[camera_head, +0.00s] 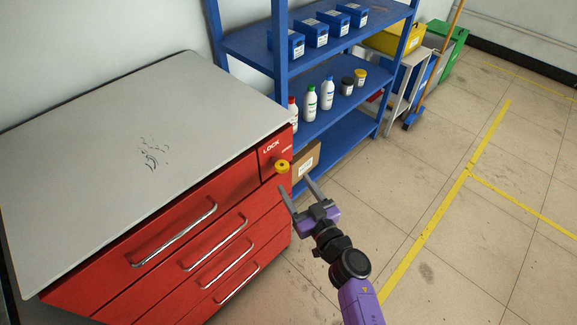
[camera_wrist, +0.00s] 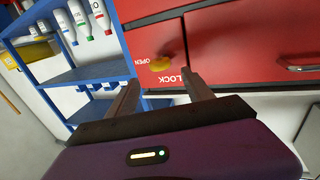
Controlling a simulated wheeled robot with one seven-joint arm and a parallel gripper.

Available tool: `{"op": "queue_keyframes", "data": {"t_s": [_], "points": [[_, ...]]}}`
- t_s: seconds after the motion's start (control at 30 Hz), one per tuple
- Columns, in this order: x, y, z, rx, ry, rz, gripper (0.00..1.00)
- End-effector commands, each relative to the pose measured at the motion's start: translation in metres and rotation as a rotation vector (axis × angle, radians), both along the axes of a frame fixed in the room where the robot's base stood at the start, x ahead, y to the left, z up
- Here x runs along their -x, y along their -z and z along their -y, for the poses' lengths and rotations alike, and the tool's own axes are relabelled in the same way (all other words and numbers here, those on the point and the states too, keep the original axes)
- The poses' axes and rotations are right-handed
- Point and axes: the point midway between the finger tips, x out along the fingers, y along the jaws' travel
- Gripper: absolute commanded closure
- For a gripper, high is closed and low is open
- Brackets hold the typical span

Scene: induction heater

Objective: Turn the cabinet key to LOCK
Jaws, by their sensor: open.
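The red cabinet (camera_head: 165,235) has a small panel at its upper right corner with the words LOCK and OPEN. The yellow key (camera_head: 282,167) sticks out of this panel below the words. In the wrist view the yellow key (camera_wrist: 160,64) lies between OPEN on its left and LOCK at its lower right; I cannot tell surely which word it points to. My gripper (camera_head: 297,187) is open and empty, in front of and just below the key. In the wrist view its fingertips (camera_wrist: 160,82) stand apart on either side below the key, not visibly touching it.
The cabinet has several drawers with metal handles (camera_head: 175,235) and a grey top (camera_head: 100,130). A blue shelf (camera_head: 330,122) with bottles and blue boxes stands close on the right. A cardboard box (camera_head: 305,160) is beside the cabinet. The floor at right is clear.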

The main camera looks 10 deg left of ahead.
Motion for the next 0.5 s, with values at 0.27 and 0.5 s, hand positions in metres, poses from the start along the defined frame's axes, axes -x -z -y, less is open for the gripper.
{"op": "queue_keyframes", "data": {"t_s": [0.27, 0.5], "points": [[-0.031, 0.001, -0.021, -0.003, -0.001, 0.002, 0.4], [-0.056, 0.0, -0.038, -0.003, 0.001, 0.001, 0.4]]}}
